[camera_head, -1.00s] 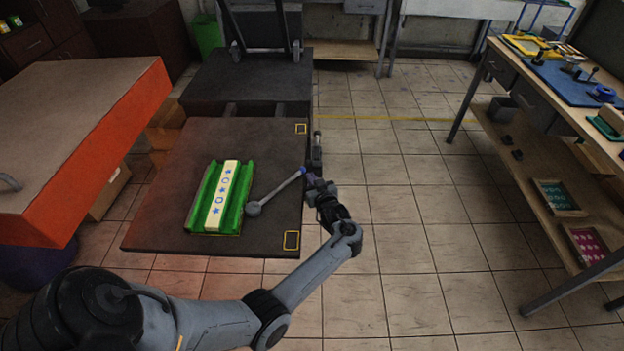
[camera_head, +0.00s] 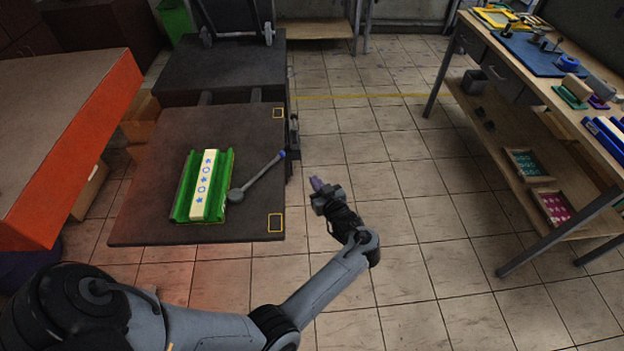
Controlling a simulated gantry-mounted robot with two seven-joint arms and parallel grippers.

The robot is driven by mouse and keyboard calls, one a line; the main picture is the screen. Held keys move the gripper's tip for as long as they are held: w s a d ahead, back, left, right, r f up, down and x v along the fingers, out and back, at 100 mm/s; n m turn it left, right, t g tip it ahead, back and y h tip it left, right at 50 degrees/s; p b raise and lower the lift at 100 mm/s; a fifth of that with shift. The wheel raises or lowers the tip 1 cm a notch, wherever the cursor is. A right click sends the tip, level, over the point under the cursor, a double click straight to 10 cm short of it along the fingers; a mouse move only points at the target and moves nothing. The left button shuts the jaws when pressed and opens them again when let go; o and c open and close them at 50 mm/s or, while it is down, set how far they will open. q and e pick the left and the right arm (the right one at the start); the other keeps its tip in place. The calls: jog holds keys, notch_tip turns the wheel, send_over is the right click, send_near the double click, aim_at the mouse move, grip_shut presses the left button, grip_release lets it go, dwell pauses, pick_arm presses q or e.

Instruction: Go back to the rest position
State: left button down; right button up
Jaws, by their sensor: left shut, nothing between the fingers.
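My left gripper (camera_head: 317,185) is out to the right of the dark press board (camera_head: 140,228), over the tiled floor. It is shut and empty, clear of the press. A lever (camera_head: 260,176) with a blue-tipped end lies over the board's right part, apart from my gripper. A green holder (camera_head: 185,198) with a cream strip (camera_head: 206,190) carrying blue stars and rings sits on the board. My right gripper is not in view.
A table with a red-orange side (camera_head: 85,150) stands at the left. A wooden workbench (camera_head: 560,100) with a blue mat (camera_head: 540,52) and a lower shelf with trays stands at the right. The tiled floor (camera_head: 420,220) between is open.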

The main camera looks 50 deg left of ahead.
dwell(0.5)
pick_arm(q)
jog(key=s+d+f+m+t+h, duration=0.4)
jog(key=s+d+m+t+h, duration=0.15)
jog(key=d+m+h, duration=0.45)
jog(key=s+d+r+m+g+h, duration=0.1)
jog(key=s+d+m+g+h, duration=0.25)
jog(key=s+d, duration=0.45)
jog(key=s+d+r+m+g+h, duration=0.2)
jog(key=s+d+m, duration=0.2)
jog(key=s, duration=0.8)
notch_tip(320, 180, up, 36)
jog(key=p, duration=3.6)
jog(key=shift+s, duration=0.15)
